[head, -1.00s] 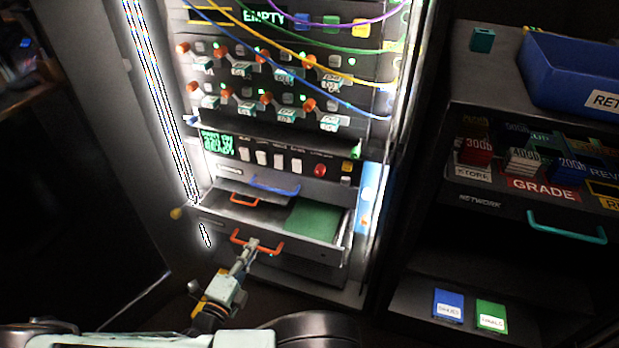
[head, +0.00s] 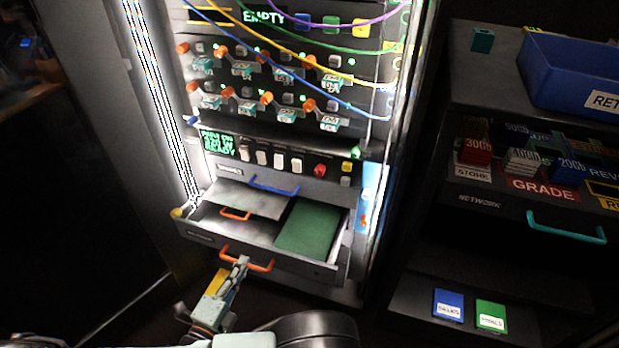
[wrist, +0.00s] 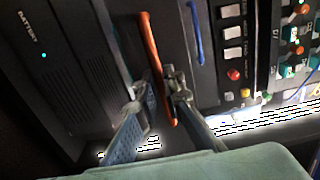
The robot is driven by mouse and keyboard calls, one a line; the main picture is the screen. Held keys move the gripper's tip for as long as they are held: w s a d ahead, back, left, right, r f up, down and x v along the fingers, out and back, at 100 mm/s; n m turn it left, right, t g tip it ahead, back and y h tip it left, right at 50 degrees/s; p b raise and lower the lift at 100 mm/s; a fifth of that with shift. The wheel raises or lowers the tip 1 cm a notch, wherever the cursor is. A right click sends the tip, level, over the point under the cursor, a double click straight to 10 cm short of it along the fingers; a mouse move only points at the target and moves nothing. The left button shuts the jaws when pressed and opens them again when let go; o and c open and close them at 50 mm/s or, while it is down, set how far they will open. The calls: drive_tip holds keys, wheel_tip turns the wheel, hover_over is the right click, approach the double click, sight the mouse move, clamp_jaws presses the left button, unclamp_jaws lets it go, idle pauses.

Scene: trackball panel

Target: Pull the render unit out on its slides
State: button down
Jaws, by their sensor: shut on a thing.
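The render unit (head: 200,240), taken to be the open drawer-like unit low in the lit rack, stands out of the rack on its slides. Its front label is too small to read. Inside lie a grey plate with a smaller orange handle and a green board (head: 308,229). My gripper (head: 241,262) is at the orange front handle (head: 262,266), shut on it near its left part. In the wrist view the two fingers (wrist: 158,92) stand on either side of the orange bar (wrist: 150,45).
A blue handle (head: 274,187) belongs to the unit just above. A yellow knob (head: 177,213) sits at the rack's left edge. At right a cabinet holds a teal handle (head: 566,228), a blue bin (head: 575,75) and several cartridges. The space before the unit is clear apart from my arm.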

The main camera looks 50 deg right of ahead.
drive_tip(key=shift+s+a, duration=0.2)
drive_tip(key=shift+a, duration=0.35)
drive_tip(key=v, duration=0.7)
idle(0.7)
drive_tip(key=b+v, duration=0.1)
drive_tip(key=v, duration=0.6)
idle(0.9)
drive_tip(key=b+v, duration=0.2)
drive_tip(key=v, duration=0.5)
drive_tip(key=shift+s, duration=0.2)
idle(0.7)
drive_tip(key=shift+f, duration=0.15)
